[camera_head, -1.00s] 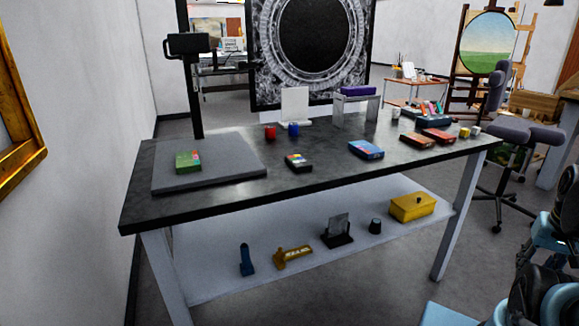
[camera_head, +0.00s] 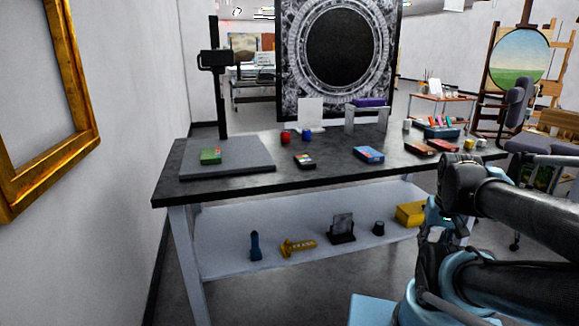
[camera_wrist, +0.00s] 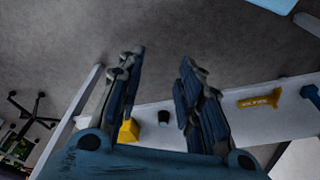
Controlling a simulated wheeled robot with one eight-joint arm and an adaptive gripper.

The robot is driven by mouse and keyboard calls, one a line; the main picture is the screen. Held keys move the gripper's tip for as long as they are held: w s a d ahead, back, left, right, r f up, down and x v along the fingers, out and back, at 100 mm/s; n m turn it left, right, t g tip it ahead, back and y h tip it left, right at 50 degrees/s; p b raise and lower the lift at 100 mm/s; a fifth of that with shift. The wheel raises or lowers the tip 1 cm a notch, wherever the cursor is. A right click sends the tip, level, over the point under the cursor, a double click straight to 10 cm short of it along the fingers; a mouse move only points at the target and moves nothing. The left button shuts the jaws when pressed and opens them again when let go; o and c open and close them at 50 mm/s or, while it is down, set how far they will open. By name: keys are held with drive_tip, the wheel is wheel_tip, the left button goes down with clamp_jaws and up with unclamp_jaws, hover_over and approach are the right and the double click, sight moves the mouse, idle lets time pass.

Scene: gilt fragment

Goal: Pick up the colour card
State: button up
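The wrist view does not show the patched block. In the head view my arm fills the right side, and the fingers cannot be made out.
The black table (camera_head: 330,184) also carries a grey board (camera_head: 228,170) with a green box (camera_head: 210,156), a blue box (camera_head: 369,154), red boxes (camera_head: 443,146) and cups. The lower shelf (camera_head: 290,250) holds a yellow box (camera_head: 411,214) and tools. A gold frame (camera_head: 80,100) hangs at left.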

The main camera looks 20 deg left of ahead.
sight(305, 159)
drive_tip(key=shift+a, duration=0.2)
